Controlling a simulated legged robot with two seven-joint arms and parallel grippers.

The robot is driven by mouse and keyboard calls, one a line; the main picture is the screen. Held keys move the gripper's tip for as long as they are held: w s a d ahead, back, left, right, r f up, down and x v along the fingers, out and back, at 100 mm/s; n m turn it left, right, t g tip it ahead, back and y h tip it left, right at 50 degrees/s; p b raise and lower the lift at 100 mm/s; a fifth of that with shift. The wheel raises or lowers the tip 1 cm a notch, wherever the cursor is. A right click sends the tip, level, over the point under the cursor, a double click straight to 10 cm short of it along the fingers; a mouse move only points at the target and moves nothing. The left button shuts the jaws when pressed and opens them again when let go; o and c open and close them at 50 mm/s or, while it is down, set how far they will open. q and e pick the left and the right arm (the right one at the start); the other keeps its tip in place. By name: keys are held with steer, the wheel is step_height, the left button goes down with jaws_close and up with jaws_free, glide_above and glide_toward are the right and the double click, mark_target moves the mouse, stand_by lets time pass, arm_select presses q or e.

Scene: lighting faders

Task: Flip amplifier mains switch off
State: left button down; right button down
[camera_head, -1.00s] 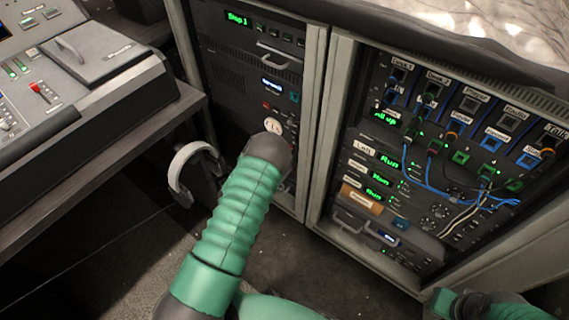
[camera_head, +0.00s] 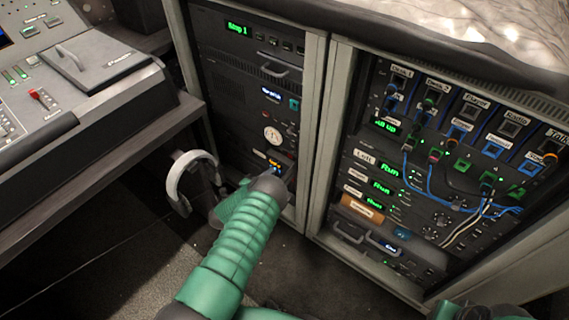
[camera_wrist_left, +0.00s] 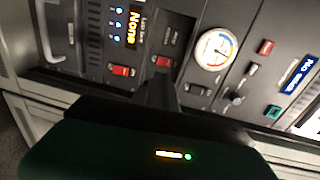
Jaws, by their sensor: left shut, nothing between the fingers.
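My left forearm, green and ribbed, reaches up to the left rack in the head view and hides its own fingertips. In the left wrist view my left gripper (camera_wrist_left: 160,92) is shut and empty, its dark tip just below a red rocker switch (camera_wrist_left: 162,62). I cannot tell whether it touches the switch. I cannot read which switch is the amplifier mains. A round white dial (camera_wrist_left: 215,48) is to the right; it also shows in the head view (camera_head: 273,135).
The right rack (camera_head: 335,150) carries patch cables and green displays. A mixing desk (camera_head: 90,90) stands at the left, with headphones (camera_head: 180,180) hanging below its edge. Part of my right arm shows at the bottom right. The floor between desk and rack is clear.

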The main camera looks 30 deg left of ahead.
mark_target(289, 156)
arm_select(q)
steer(key=w+b, duration=0.1)
steer(key=w, duration=0.1)
steer(key=w+f+b, duration=0.1)
steer(key=w, duration=0.2)
steer(key=w+b, duration=0.2)
steer(key=w, duration=0.1)
steer(key=shift+w+d+f, duration=0.2)
steer(key=shift+d+f, duration=0.05)
steer(key=shift+d, duration=0.1)
steer(key=shift+w, duration=0.4)
steer(key=shift+w+r, duration=0.2)
steer(key=shift+f+b, duration=0.1)
steer(key=shift+b, duration=0.25)
